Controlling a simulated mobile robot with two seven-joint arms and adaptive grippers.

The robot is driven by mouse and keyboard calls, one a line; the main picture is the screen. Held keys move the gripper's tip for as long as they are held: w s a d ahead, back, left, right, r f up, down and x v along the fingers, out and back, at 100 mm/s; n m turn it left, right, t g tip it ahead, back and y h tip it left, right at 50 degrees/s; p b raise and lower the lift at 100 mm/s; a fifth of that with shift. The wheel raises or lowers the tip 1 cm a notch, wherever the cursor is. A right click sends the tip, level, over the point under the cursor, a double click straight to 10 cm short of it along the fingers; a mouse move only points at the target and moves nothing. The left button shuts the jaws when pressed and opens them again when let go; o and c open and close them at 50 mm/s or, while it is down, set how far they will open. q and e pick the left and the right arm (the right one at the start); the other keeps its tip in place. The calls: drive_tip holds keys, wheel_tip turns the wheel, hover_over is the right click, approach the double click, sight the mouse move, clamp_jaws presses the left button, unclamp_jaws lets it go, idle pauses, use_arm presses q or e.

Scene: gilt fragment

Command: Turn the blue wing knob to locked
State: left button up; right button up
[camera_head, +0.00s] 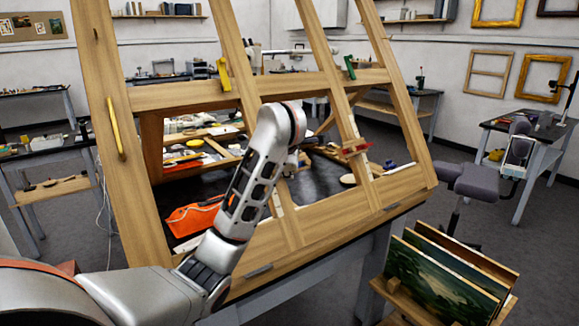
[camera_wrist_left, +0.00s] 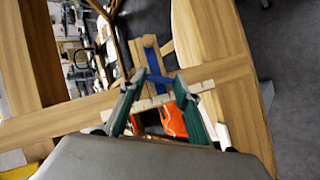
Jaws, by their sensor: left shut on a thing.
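The blue wing knob (camera_wrist_left: 154,66) shows in the left wrist view as a dark blue bar by a small wooden block, between the tips of my left gripper (camera_wrist_left: 158,78). The two teal fingers are shut on it, one on each side. Its locked mark and exact turn angle cannot be made out. In the head view my left arm crosses the big wooden frame (camera_head: 360,209); the arm hides the blue knob and the gripper there. My right gripper is in neither view.
The frame carries a yellow knob (camera_head: 223,74), a green knob (camera_head: 349,67), a red knob (camera_head: 354,148) and a yellow handle (camera_head: 115,128). An orange pouch (camera_head: 192,219) lies behind its lower rail. Paintings (camera_head: 440,283) stand in a rack at lower right.

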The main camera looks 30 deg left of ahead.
use_arm(q)
drive_tip(key=m+g, duration=0.2)
drive_tip(key=m, duration=0.1)
drive_tip(key=m+g, duration=0.1)
drive_tip(key=m, duration=0.1)
drive_tip(key=shift+w+a+r+h, duration=0.2)
drive_tip(key=shift+w+r+h, duration=0.05)
drive_tip(key=shift+r+h, duration=0.15)
drive_tip(key=m+g, duration=0.2)
drive_tip(key=shift+w+d+m, duration=0.1)
drive_tip(key=shift+w+m, duration=0.1)
drive_tip(key=shift+m, duration=0.1)
drive_tip(key=shift+w+d+f+m+g+y, duration=0.1)
drive_tip(key=shift+m+g+y, duration=0.3)
drive_tip(key=shift+m+g, duration=0.5)
drive_tip(key=o, duration=1.1)
drive_tip(key=shift+o, duration=0.2)
drive_tip(key=v, duration=0.7)
drive_tip(key=shift+r, duration=0.25)
